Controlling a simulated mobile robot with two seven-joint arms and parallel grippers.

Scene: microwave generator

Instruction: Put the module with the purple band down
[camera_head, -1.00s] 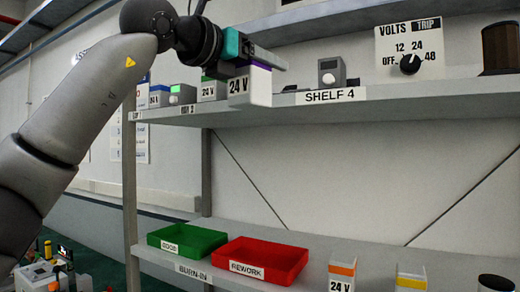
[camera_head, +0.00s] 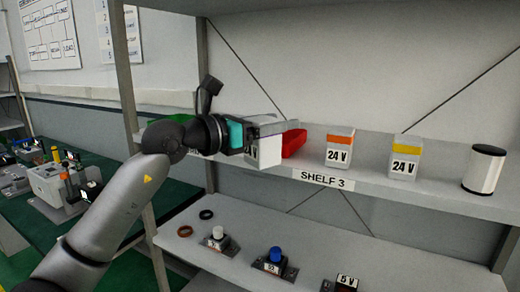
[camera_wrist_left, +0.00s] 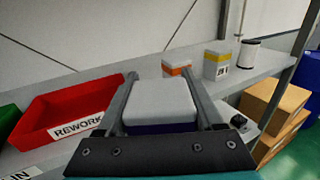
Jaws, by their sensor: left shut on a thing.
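My left gripper (camera_head: 280,136) is shut on a white module (camera_head: 264,154). It holds the module in front of the shelf labelled SHELF 3 (camera_head: 376,175), near the red tray. In the left wrist view the module's pale top (camera_wrist_left: 160,98) sits between the two fingers, with a dark purplish band (camera_wrist_left: 160,128) along its near edge. In the head view the fingers and gripper body hide the upper part of the module. I cannot tell whether the module touches the shelf. My right gripper is not in view.
The red REWORK tray (camera_wrist_left: 62,103) is just left of the module in the wrist view. An orange-banded module (camera_head: 339,148), a yellow-banded module (camera_head: 405,157) and a white cylinder (camera_head: 484,169) stand to the right. A lower shelf (camera_head: 330,246) holds buttons and rings.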

